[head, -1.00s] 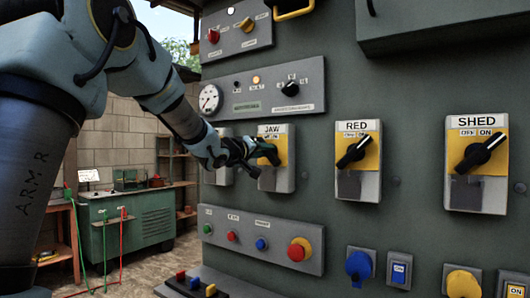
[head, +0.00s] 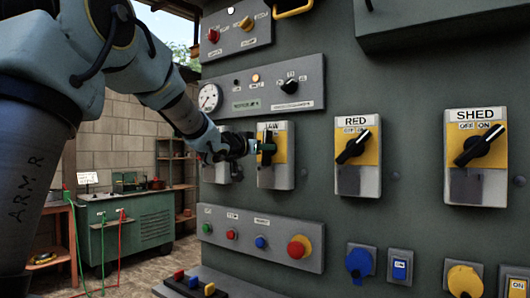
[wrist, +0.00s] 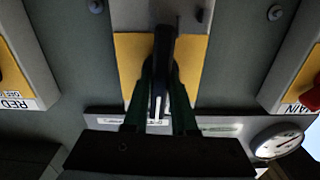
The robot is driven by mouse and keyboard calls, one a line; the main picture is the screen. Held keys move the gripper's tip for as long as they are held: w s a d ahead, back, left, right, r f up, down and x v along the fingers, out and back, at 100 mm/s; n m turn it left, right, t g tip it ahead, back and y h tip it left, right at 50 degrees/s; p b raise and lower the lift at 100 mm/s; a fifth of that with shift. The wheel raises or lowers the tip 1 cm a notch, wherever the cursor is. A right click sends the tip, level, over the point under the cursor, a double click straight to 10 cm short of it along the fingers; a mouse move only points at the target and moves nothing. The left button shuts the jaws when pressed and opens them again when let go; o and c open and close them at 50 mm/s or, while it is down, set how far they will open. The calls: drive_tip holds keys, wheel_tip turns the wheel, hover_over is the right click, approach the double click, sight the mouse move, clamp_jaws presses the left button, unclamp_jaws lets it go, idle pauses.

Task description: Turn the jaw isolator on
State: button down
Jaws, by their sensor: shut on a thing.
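The jaw isolator (head: 276,178) is a grey box with a yellow plate and a black rotary handle, left of the RED isolator on the panel. My gripper (head: 264,147) is at its front, coming from the left. In the wrist view, upside down, the green fingers of my gripper (wrist: 161,85) are shut on the black handle (wrist: 164,48), one on each side. The handle stands about vertical there. My gripper covers part of the plate, and I cannot read its OFF and ON marks.
The RED isolator (head: 357,180) and SHED isolator (head: 477,187) stand to the right, their handles slanted. A gauge panel (head: 265,91) is above and a push-button strip (head: 262,240) below. In the wrist view, the MAIN isolator (wrist: 296,75) is close on the right.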

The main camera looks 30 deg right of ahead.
drive_tip(key=m+b, duration=0.2)
drive_tip(key=m, duration=0.2)
drive_tip(key=shift+s+f+m, duration=0.1)
drive_tip(key=shift+f+m, duration=0.05)
drive_tip(key=shift+m, duration=0.15)
drive_tip(key=shift+d+m+b, duration=0.1)
drive_tip(key=shift+m+b, duration=0.65)
drive_tip(key=shift+m, duration=1.15)
drive_tip(key=c, duration=0.7)
unclamp_jaws()
drive_tip(key=b+v, duration=0.1)
drive_tip(key=v, duration=1)
